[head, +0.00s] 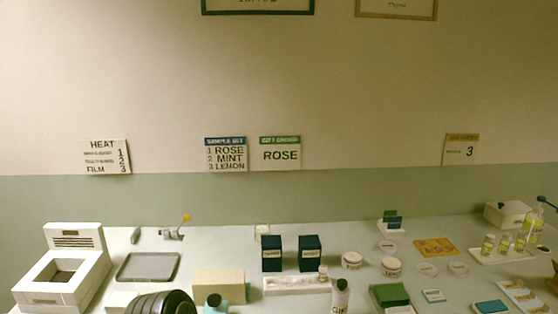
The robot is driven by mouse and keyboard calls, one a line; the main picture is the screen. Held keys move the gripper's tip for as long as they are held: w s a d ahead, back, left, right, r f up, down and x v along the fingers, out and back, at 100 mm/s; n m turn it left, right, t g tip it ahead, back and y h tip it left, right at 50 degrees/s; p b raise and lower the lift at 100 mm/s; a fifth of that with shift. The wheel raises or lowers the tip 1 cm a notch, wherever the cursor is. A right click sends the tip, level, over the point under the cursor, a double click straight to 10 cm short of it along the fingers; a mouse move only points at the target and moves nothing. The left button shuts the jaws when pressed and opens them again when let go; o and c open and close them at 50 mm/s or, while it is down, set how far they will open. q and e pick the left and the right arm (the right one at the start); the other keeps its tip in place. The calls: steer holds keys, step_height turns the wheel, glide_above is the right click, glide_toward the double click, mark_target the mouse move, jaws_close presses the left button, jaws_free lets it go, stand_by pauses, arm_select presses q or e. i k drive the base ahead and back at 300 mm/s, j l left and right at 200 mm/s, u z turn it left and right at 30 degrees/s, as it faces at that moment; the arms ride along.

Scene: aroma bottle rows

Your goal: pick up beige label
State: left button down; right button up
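I cannot tell for sure which thing is the beige label. Several small beige-tan pieces lie on a white tray (535,308) at the lower right, too small to read. A beige block (219,284) stands at the front, left of centre.
A white device (62,272) and a grey tray (148,267) are at the left. Two dark boxes (271,254) (310,254), round white tubs (351,261) and an orange sheet (436,247) stand mid-table. Yellow-labelled bottles (505,242) stand at right.

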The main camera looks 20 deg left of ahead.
mark_target(532, 295)
steer(key=i+l+z, duration=0.85)
steer(key=i, duration=0.05)
